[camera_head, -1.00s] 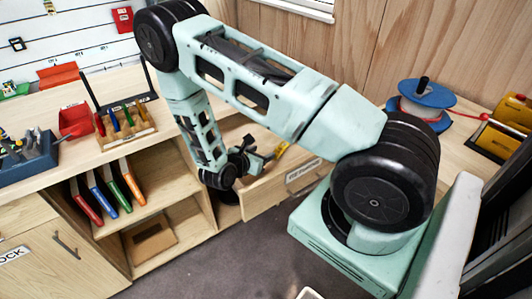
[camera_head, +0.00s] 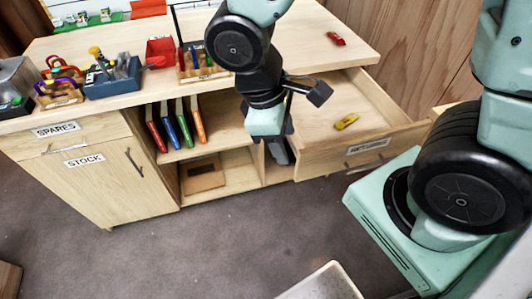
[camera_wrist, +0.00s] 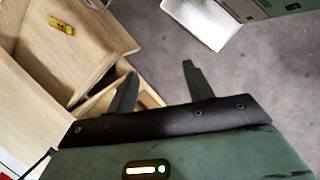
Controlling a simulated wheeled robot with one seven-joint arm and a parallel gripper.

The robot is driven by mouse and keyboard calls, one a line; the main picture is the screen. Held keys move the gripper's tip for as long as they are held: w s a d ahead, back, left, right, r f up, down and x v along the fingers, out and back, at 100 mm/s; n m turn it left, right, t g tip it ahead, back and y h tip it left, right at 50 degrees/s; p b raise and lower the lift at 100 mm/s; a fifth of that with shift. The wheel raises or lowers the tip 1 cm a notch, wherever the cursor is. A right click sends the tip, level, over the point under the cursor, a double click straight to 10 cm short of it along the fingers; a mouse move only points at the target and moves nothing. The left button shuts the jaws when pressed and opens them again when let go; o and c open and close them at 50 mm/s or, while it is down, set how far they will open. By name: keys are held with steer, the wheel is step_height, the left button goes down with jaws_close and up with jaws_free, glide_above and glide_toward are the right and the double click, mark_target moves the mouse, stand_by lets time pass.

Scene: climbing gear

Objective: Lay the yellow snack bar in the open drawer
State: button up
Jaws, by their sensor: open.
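The yellow snack bar (camera_head: 346,121) lies flat inside the open drawer (camera_head: 368,143), on its bare floor toward the right. The drawer is pulled out from the workbench and has a label and a handle on its front. In the wrist view the snack bar (camera_wrist: 61,25) also lies in the drawer (camera_wrist: 119,36), at the upper left. My gripper (camera_wrist: 158,82) is open and empty, with its two fingers apart over the floor. In the head view it hangs to the left of the drawer, apart from the bar, and its fingertips are partly hidden.
A small red item (camera_head: 336,38) lies on the bench top (camera_head: 320,60). Several coloured books (camera_head: 182,122) stand on the shelf left of my arm. A blue tool holder (camera_head: 113,78) and a red bin (camera_head: 160,50) stand at the back left. A pale tray (camera_head: 325,285) is at the bottom.

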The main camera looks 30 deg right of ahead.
steer(key=s+a+r+m+t+y, duration=0.1)
steer(key=s+a+r+y, duration=0.2)
steer(key=s+a+r, duration=0.2)
steer(key=shift+s+a+m+y, duration=0.3)
steer(key=shift+s+a+y, duration=0.1)
steer(key=shift+a, duration=0.55)
